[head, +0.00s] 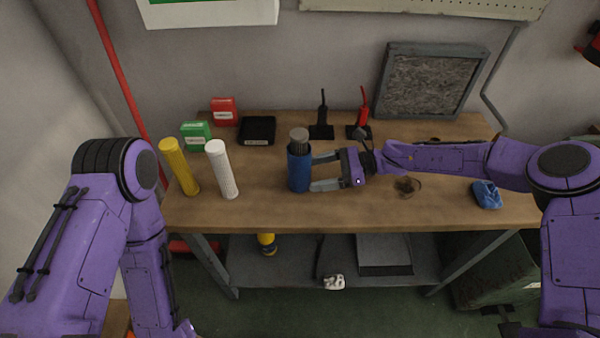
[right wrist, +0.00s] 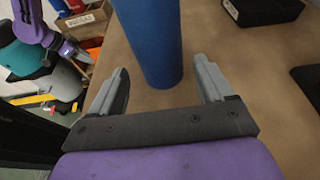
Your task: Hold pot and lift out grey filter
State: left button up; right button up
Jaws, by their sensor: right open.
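The blue pot (head: 299,172) stands upright near the middle of the workbench. The grey filter (head: 298,140) sticks out of its top. My right gripper (head: 314,172) is open at the pot's right side, its fingers pointing at it. In the right wrist view the blue pot (right wrist: 152,40) rises between the spread fingertips of the right gripper (right wrist: 162,75), with bare bench showing between pot and palm. The filter is out of that view. My left arm hangs at the left, off the bench; its hand is mostly cut off at the lower edge, and its fingers cannot be made out.
A white cylinder (head: 221,170) and a yellow cylinder (head: 179,167) stand left of the pot. A black tray (head: 257,131), two radios and a framed filter panel (head: 432,80) are behind. A blue cloth (head: 487,194) lies at the right. The bench front before the pot is clear.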

aim_at(304, 175)
jog(key=b+x, duration=0.1)
jog(key=x, duration=0.2)
jog(key=shift+a+f, duration=0.25)
jog(key=shift+a, duration=0.05)
jog(key=shift+a+b, duration=0.3)
jog(key=shift+a, duration=0.1)
jog(key=c, duration=0.7)
jog(key=shift+o, duration=0.2)
